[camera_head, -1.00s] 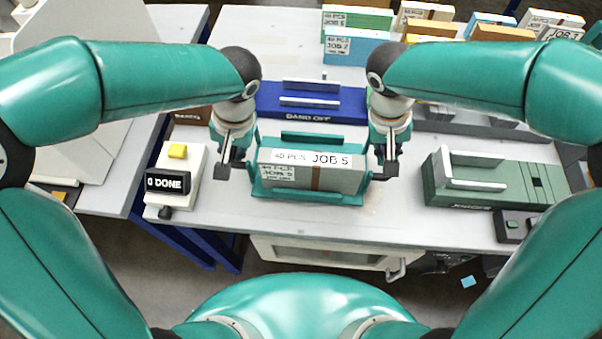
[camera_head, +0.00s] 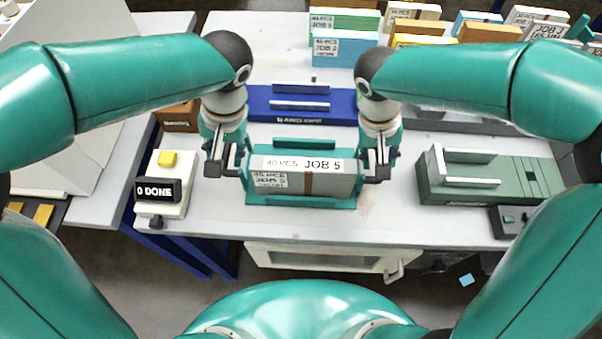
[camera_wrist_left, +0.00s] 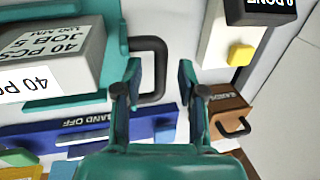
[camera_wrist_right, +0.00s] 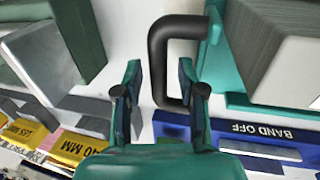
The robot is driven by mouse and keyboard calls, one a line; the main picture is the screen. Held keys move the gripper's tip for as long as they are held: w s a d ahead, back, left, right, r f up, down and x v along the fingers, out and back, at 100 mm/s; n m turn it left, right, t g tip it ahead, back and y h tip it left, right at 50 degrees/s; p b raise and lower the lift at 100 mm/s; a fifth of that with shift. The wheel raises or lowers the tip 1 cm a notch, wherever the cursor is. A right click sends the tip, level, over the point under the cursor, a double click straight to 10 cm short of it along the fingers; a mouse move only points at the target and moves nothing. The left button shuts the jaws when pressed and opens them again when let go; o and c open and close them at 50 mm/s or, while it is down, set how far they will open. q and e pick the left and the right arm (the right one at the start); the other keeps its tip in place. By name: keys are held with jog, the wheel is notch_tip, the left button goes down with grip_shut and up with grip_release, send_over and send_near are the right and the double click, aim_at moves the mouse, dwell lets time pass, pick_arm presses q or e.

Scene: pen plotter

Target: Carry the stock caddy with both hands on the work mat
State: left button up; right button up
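The stock caddy (camera_head: 285,203) is a teal tray holding a grey paper stack with a white label reading "40 PCS JOB 5". It sits level on the light grey table top (camera_head: 400,225); I cannot make out a separate mat edge. A black loop handle stands out from each end, seen in the left wrist view (camera_wrist_left: 160,70) and the right wrist view (camera_wrist_right: 158,65). My left gripper (camera_wrist_left: 158,80) is open, its fingers apart around the left handle. My right gripper (camera_wrist_right: 160,80) is open, its fingers apart around the right handle. Neither clearly pinches its handle.
A blue "BAND OFF" block (camera_head: 262,100) lies just behind the caddy. A counter reading "0 DONE" (camera_head: 155,191) is at left, near a brown box (camera_head: 180,118). A green press-like device (camera_head: 500,180) is at right. Several labelled stacks (camera_head: 343,20) stand at the back.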

jog(key=shift+r, duration=0.1)
pick_arm(q)
jog(key=v, duration=0.8)
pick_arm(e)
jog(key=v, duration=1.1)
jog(key=shift+r, duration=0.3)
jog(key=shift+a, duration=0.1)
